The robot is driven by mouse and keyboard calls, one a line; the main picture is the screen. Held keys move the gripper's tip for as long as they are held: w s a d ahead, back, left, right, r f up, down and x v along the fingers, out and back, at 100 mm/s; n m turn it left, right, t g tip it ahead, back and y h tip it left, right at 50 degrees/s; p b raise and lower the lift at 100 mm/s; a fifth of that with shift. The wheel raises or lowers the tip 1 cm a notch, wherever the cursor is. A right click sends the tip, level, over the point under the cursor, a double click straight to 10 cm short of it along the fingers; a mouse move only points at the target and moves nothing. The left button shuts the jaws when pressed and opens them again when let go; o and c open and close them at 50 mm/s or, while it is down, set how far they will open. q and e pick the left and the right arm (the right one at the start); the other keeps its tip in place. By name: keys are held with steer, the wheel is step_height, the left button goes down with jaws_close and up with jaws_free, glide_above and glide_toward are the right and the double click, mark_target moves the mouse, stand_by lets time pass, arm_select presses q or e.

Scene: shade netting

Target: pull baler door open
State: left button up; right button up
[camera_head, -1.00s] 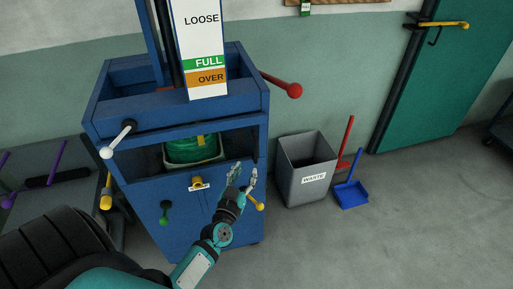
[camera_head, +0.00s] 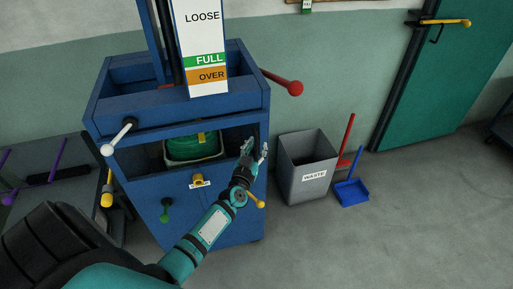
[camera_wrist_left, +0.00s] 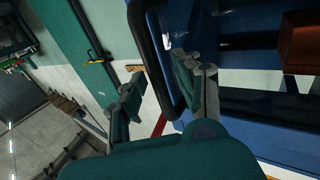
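The blue baler (camera_head: 180,110) stands upright at the left, with a dark front opening above its lower front panel (camera_head: 215,225). My left gripper (camera_head: 254,150) is at the right edge of that opening. In the left wrist view my left gripper (camera_wrist_left: 160,95) is open, its two fingers apart. A black bar handle (camera_wrist_left: 149,55) on the blue baler shows between and just beyond the fingers. I cannot tell whether a finger touches it. The door seams are hard to make out. My right gripper is not in view.
A green netting bundle (camera_head: 190,147) sits in a pale tray inside the opening. A red-knobbed lever (camera_head: 290,87) and a white-knobbed lever (camera_head: 112,145) stick out from the baler. A grey waste bin (camera_head: 305,175) and a blue dustpan (camera_head: 351,193) stand right. Floor beyond is clear.

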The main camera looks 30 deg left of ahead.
arm_select(q)
jaws_close()
stand_by(0.3)
